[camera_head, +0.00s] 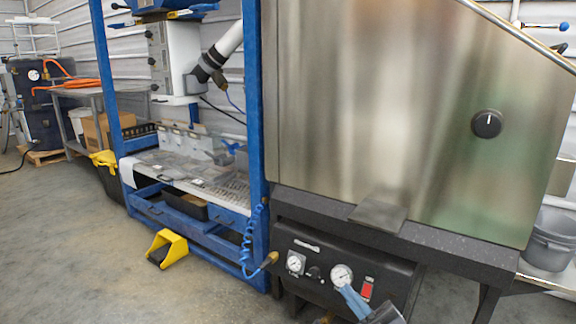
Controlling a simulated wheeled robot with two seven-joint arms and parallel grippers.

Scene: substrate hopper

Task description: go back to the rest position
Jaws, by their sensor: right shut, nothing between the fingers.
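My right gripper (350,297) shows at the bottom edge, right of centre, with pale blue fingers pointing up and left. Its fingers are shut with nothing between them. It is in front of the black control panel (318,271) under the large steel hopper (385,100); I cannot tell whether it touches the panel. The panel carries two round gauges and a red switch (367,289). My left gripper is not in view.
A blue frame (257,110) with a wire shelf stands left of the hopper. A yellow foot pedal (167,248) lies on the floor before it. A grey bucket (551,240) stands at the right. The concrete floor (60,250) at left is clear.

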